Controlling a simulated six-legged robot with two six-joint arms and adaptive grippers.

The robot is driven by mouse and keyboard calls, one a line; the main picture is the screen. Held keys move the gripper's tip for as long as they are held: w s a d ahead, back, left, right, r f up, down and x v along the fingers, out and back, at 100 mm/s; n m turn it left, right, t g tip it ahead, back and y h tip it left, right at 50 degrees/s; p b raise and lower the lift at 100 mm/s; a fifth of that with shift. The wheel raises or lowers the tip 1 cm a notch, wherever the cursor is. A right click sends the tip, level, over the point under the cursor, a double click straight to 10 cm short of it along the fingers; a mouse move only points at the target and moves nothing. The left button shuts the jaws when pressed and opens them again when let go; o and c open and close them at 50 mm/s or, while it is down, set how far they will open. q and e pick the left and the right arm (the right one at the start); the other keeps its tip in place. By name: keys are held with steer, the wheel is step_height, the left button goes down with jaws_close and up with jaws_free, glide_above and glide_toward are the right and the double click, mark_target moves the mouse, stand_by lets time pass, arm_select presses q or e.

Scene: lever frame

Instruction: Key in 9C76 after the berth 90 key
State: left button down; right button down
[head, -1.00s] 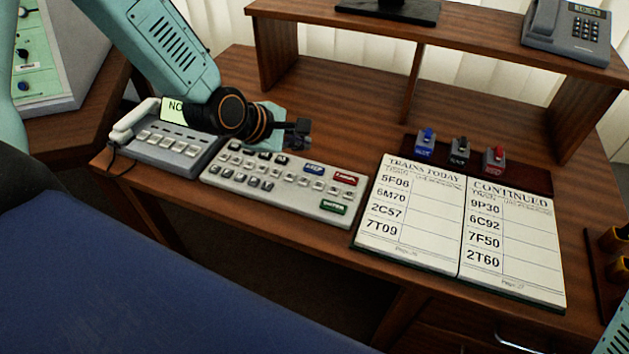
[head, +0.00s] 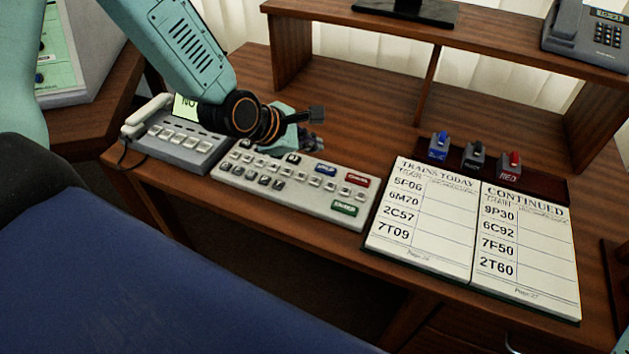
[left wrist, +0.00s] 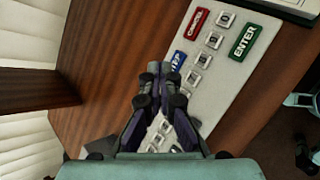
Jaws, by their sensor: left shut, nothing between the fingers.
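The pale keyboard (head: 262,188) lies on the desk, with several small grey and black keys, a blue key (head: 325,170), a red CANCEL key (head: 357,180) and a green ENTER key (head: 345,208). My left gripper (head: 318,114) is shut and empty, above the back edge of the keyboard. In the left wrist view my gripper (left wrist: 160,68) hangs over the keyboard near the blue key (left wrist: 178,60); its fingers hide some keys. The green ENTER key (left wrist: 243,43) and red CANCEL key (left wrist: 198,22) show there too.
Blue, black and red stamps (head: 438,146) stand behind the book. A shelf (head: 490,40) spans the back.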

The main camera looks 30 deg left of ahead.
arm_select(q)
steer(key=b, duration=0.5)
glide_above(313, 182)
step_height(313, 182, down, 7)
steer(key=shift+r, duration=0.2)
steer(key=shift+f+b, duration=0.45)
steer(key=shift+f, duration=0.05)
steer(key=shift+f, duration=0.1)
stand_by(0.5)
steer(key=shift+f+b, duration=0.35)
steer(key=shift+b, duration=0.1)
steer(key=shift+f+b, duration=0.35)
stand_by(0.5)
steer(key=shift+r, duration=0.1)
steer(key=shift+r+p, duration=0.65)
steer(key=shift+r, duration=0.1)
